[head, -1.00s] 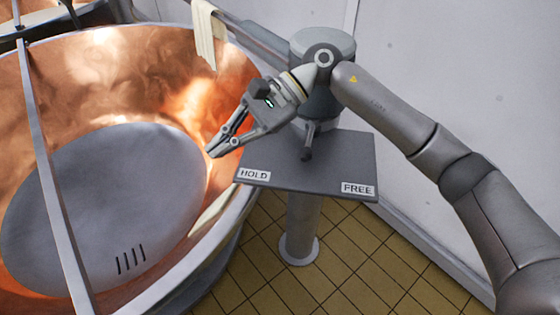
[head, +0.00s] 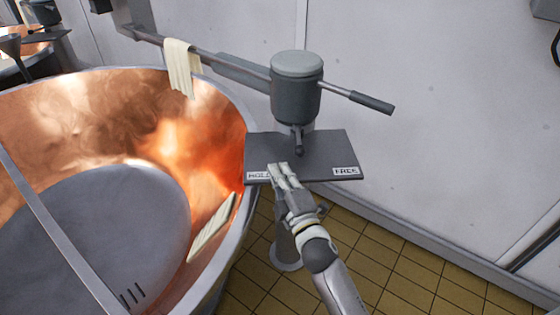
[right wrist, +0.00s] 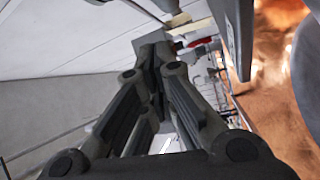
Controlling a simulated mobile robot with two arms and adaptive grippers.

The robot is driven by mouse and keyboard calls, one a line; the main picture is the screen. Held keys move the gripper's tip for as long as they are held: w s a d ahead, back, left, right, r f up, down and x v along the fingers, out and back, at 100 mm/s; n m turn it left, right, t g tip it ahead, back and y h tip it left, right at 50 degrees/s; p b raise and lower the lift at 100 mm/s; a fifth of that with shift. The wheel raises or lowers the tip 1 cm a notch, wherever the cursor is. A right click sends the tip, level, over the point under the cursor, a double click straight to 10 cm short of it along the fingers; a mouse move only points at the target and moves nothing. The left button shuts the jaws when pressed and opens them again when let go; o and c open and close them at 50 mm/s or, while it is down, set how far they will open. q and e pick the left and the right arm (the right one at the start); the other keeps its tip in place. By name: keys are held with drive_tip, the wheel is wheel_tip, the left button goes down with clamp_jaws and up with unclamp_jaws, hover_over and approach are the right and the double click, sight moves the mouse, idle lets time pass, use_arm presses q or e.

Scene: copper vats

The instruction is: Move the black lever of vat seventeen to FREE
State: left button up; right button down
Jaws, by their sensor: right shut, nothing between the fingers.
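The small black lever (head: 298,140) hangs under the grey cylinder (head: 297,88) on the post. Its knobbed tip points toward the front of the dark plate (head: 325,152), about midway between the HOLD label (head: 255,176) and the FREE label (head: 345,171). My right gripper (head: 278,167) is shut and empty at the plate's front edge, left of the lever and apart from it in the picture, covering part of the HOLD label. In the right wrist view its closed fingers (right wrist: 154,55) fill the middle, and I cannot make out the lever there. My left gripper is not in view.
The copper vat (head: 215,110) stands at the left, with a cloth (head: 182,68) over the bar behind it. A rod with a dark grip (head: 371,102) sticks out right from the cylinder. A white wall (head: 430,90) closes the back. Tiled floor (head: 385,265) is clear at right.

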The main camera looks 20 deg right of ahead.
sight(300, 141)
drive_tip(key=shift+m+g+h, duration=0.3)
drive_tip(key=shift+m+h, duration=0.1)
drive_tip(key=shift+m, duration=0.2)
drive_tip(key=w, duration=0.3)
drive_tip(key=w+p, duration=0.1)
drive_tip(key=w, duration=0.2)
drive_tip(key=w+d, duration=0.1)
drive_tip(key=w, duration=0.2)
drive_tip(key=shift+w+f, duration=0.3)
drive_tip(key=shift+f, duration=0.1)
drive_tip(key=d, duration=0.1)
drive_tip(key=d+p, duration=0.1)
drive_tip(key=d+f, duration=0.1)
drive_tip(key=shift+s+p, duration=0.3)
drive_tip(key=shift+s, duration=0.1)
drive_tip(key=shift+s+d+f, duration=0.1)
drive_tip(key=shift+s+d, duration=0.1)
drive_tip(key=shift+d, duration=0.15)
drive_tip(key=shift+d, duration=0.1)
